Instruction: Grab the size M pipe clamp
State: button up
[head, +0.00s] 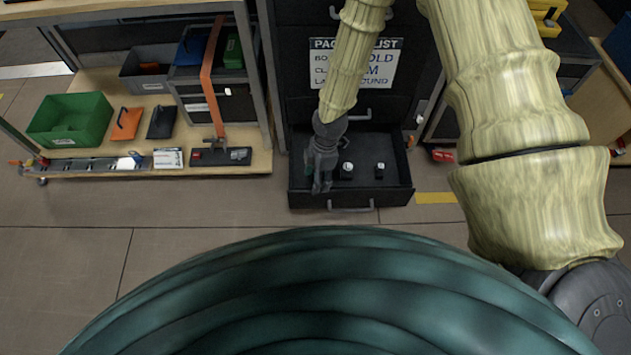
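An open dark drawer (392,197) stands out low from the cabinet in the middle of the head view. Two small dark pieces with whitish tops, which look like clamps, stand in it: one (347,170) near the middle and one (380,170) toward the right. Their size marks are too small to read. My gripper (322,186) points down over the left part of the drawer, left of both pieces. Its fingers are dark and blurred, so I cannot tell whether they are open or hold anything. My gripper and arm hide the drawer's left part.
A packing list sign (354,63) on the cabinet above is partly covered by my arm. At the left, a low wooden shelf (230,163) carries a green bin (70,119), an orange folder-like item (126,123) and an orange strap (212,75). Floor before the drawer is clear.

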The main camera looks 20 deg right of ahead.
jog(key=w+d+f+n+b, duration=0.1)
jog(key=w+n+b, duration=0.1)
jog(key=w, duration=0.1)
jog(key=w+d+f+n+h+b, duration=0.1)
jog(key=w+n+b, duration=0.1)
jog(key=w+b, duration=0.1)
jog(key=w+d+f+n+t+h+b, duration=0.1)
jog(key=w+f+n+b, duration=0.1)
jog(key=w, duration=0.3)
jog(key=shift+w+d+n+b, duration=0.2)
jog(key=shift+n+b, duration=0.1)
jog(key=shift+b, duration=0.2)
jog(key=shift+f+b, duration=2.55)
jog(key=shift+f, duration=2.35)
grip_shut()
